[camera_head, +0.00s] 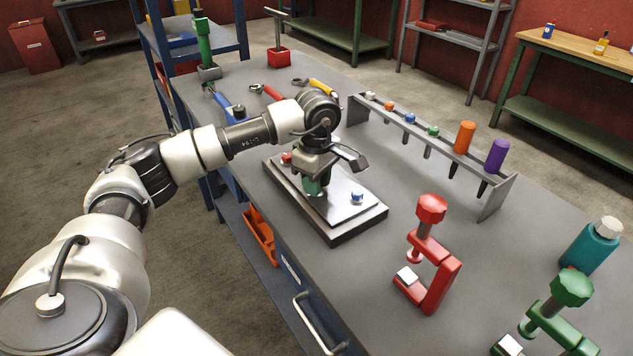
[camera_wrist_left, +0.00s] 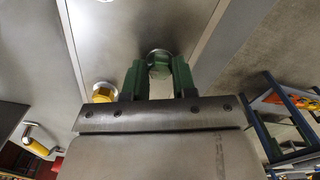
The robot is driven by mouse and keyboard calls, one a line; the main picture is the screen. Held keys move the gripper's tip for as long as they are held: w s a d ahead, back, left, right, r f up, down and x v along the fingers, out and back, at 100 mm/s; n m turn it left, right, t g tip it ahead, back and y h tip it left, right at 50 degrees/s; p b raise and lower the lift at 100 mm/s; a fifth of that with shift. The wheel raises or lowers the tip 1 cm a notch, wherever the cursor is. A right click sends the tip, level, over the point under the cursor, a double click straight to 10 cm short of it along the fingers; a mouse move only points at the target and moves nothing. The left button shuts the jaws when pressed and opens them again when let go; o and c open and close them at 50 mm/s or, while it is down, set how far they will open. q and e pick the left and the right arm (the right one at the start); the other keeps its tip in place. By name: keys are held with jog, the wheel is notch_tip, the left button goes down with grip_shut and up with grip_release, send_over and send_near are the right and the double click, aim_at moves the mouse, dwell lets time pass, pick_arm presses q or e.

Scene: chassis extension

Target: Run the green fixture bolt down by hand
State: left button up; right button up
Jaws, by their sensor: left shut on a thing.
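My left gripper (camera_head: 313,190) points down over the fixture plate (camera_head: 337,205) on the workbench. In the left wrist view its two green fingers (camera_wrist_left: 158,78) are shut on the green fixture bolt (camera_wrist_left: 159,66), one on each side of its head. A pale round rim shows around the bolt at the plate surface. How far the bolt is screwed in cannot be told. In the head view the fingers hide the bolt. A yellow bolt (camera_wrist_left: 103,92) stands beside it in the wrist view. A red bolt (camera_head: 286,157) and a blue bolt (camera_head: 357,197) are also on the plate.
A rack (camera_head: 430,143) with several coloured tools stands behind the plate. A red clamp (camera_head: 430,255), a green clamp (camera_head: 555,315) and a teal bottle (camera_head: 590,245) stand to the right. Wrenches and screwdrivers (camera_head: 270,92) lie at the back left.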

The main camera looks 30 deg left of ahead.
pick_arm(q)
jog(key=shift+r, duration=0.15)
jog(key=o, duration=0.9)
notch_tip(320, 180, up, 11)
jog(key=shift+f, duration=0.15)
jog(key=shift+f, duration=0.1)
dwell(0.5)
